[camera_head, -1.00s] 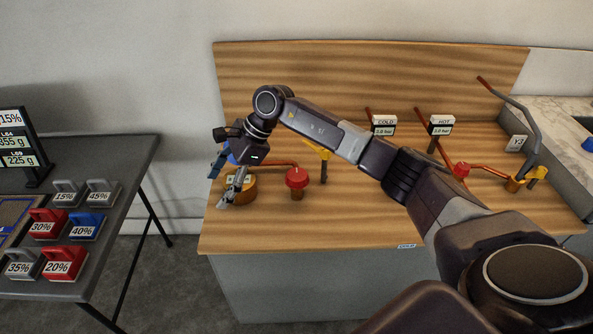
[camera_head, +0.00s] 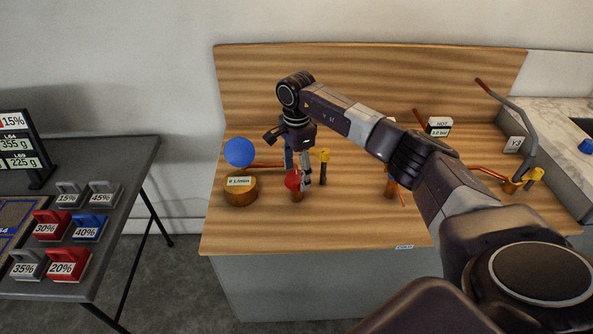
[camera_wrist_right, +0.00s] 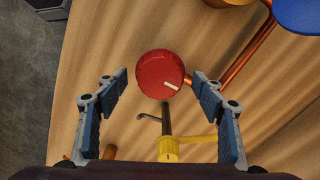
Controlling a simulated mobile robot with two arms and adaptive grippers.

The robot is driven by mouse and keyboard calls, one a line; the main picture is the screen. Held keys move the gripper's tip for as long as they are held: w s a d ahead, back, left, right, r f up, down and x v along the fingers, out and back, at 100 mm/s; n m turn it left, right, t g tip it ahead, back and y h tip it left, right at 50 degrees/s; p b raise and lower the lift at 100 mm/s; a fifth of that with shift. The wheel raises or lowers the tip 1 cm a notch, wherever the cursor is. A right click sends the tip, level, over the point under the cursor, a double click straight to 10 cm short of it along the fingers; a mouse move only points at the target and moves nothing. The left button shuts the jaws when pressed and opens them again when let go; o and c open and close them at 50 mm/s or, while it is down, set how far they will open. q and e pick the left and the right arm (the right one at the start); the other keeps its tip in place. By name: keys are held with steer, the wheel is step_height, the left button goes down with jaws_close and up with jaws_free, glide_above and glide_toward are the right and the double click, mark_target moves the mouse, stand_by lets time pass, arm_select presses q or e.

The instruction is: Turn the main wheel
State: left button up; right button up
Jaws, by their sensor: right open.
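A red round wheel (camera_head: 293,180) with a white mark stands on a copper fitting on the wooden bench. My right gripper (camera_head: 299,181) is at this wheel, pointing down, and partly covers it in the head view. In the right wrist view the red wheel (camera_wrist_right: 160,74) lies between and slightly beyond the two blue-padded fingers of my right gripper (camera_wrist_right: 160,88). The fingers are apart, with a gap on both sides of the wheel. A yellow-handled valve (camera_head: 322,156) stands just right of it. My left gripper is not in view.
Copper pipes run along the bench (camera_head: 330,235). A grey table (camera_head: 120,160) with labelled weights is at left. The bench front is clear.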

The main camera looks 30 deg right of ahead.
steer(key=shift+f, duration=0.15)
steer(key=shift+c, duration=0.7)
steer(key=c, duration=1)
